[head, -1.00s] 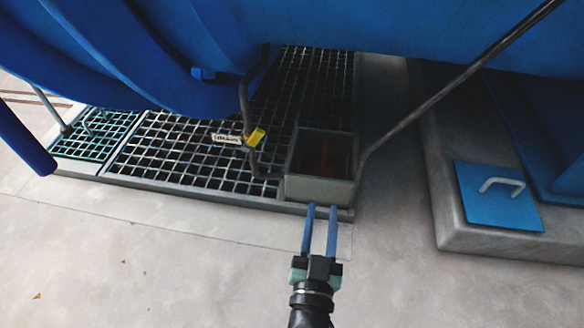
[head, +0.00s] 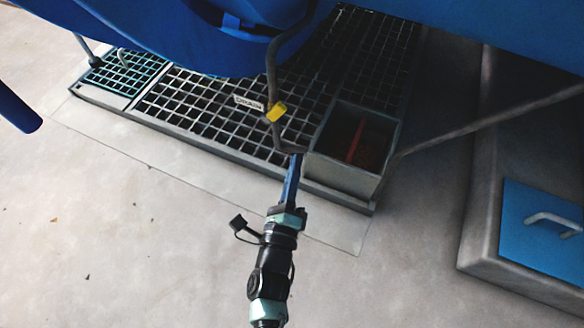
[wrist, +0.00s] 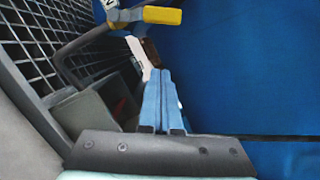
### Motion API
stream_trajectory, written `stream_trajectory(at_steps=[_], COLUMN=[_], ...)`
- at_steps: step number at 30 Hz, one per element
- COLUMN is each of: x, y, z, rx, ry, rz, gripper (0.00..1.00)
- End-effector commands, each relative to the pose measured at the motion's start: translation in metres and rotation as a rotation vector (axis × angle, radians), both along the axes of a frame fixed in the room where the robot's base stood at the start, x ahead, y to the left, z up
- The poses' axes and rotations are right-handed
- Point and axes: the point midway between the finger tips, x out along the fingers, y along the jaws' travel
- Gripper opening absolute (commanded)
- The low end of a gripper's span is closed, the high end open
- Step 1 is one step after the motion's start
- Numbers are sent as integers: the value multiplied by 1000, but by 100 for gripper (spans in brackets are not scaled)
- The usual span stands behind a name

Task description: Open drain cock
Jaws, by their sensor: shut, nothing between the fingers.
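The drain cock has a yellow handle (head: 277,112) on a thin grey pipe (head: 272,70) that comes down from the blue vessel. A white label (head: 248,103) sits just left of the handle. In the wrist view the yellow handle (wrist: 162,15) is at the top, beyond the fingertips, with a gap between. My gripper (head: 295,160) is shut and empty, its blue fingers together, below and slightly right of the handle in the head view. The fingers (wrist: 160,75) also show in the wrist view, pointing up toward the handle.
An open grey box (head: 345,178) with something red inside stands right of my fingers. A floor grating (head: 200,105) lies behind. The blue vessel (head: 190,40) hangs overhead. A slanted pipe (head: 480,122) and a blue plate with a handle (head: 545,235) are at right.

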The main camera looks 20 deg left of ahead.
Motion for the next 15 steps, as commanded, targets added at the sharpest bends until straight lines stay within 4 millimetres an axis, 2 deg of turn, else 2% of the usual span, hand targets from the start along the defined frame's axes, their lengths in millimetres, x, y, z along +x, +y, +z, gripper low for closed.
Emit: stream_trajectory(at_steps=[1,8,10,15], x=[13,61,63,63], y=[2,11,20,37], z=[-2,5,16,25], rx=[3,1,1,-1], ry=[-5,-5,0,-2], rz=[-2,-2,3,2], gripper=[0,0,0,0])
